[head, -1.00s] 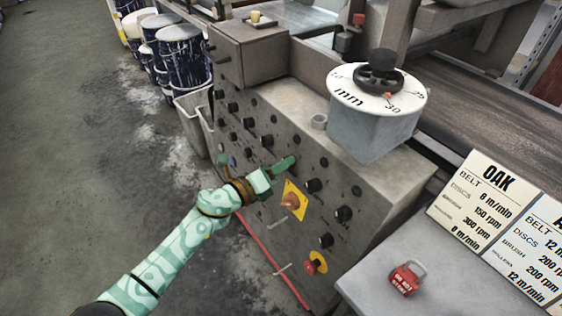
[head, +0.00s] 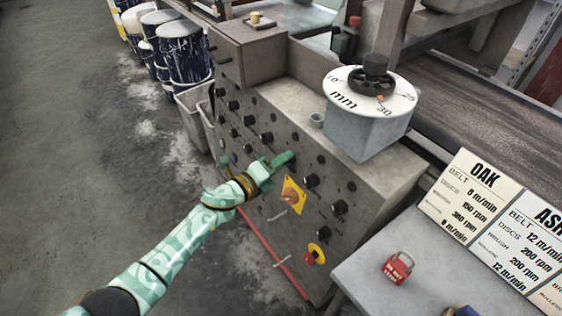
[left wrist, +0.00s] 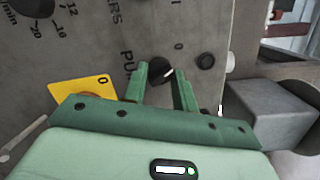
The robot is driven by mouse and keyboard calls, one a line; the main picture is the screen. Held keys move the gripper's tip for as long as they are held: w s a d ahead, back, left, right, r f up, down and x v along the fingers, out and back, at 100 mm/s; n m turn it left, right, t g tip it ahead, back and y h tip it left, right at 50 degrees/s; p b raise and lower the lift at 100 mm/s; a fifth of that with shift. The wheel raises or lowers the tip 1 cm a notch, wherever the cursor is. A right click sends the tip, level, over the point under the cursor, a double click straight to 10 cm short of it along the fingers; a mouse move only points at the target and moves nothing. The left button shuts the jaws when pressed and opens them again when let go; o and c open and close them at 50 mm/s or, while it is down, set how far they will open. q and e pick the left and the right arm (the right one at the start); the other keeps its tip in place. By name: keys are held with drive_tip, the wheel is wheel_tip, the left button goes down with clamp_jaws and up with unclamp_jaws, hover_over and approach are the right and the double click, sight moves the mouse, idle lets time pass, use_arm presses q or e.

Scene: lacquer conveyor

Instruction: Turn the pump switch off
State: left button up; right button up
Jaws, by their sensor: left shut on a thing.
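My left gripper (head: 280,160) reaches from the lower left to the front of the grey control panel (head: 330,240). In the left wrist view its two green fingers (left wrist: 163,88) are shut on a small black switch (left wrist: 160,71) with a white pointer mark. Panel lettering beginning "PU" runs beside this switch; the rest is hidden by the gripper. A "0" is printed just above the switch in the wrist view. The white mark slants up to the right; which position it selects I cannot tell. In the head view the gripper hides the switch. My right gripper is not in view.
A yellow plate with an orange rotary switch (head: 291,195) and a red stop button (head: 314,254) are nearby. The mm dial (head: 370,110) stands on top. Blue-stained drums (head: 182,60) stand behind.

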use_arm(q)
drive_tip(key=o, duration=1)
drive_tip(key=shift+c, duration=0.2)
drive_tip(key=f+p+v, duration=0.1)
drive_tip(key=p+v, duration=0.3)
drive_tip(key=v, duration=1.2)
drive_tip(key=shift+a+r, duration=0.15)
drive_tip(key=shift+r, duration=0.3)
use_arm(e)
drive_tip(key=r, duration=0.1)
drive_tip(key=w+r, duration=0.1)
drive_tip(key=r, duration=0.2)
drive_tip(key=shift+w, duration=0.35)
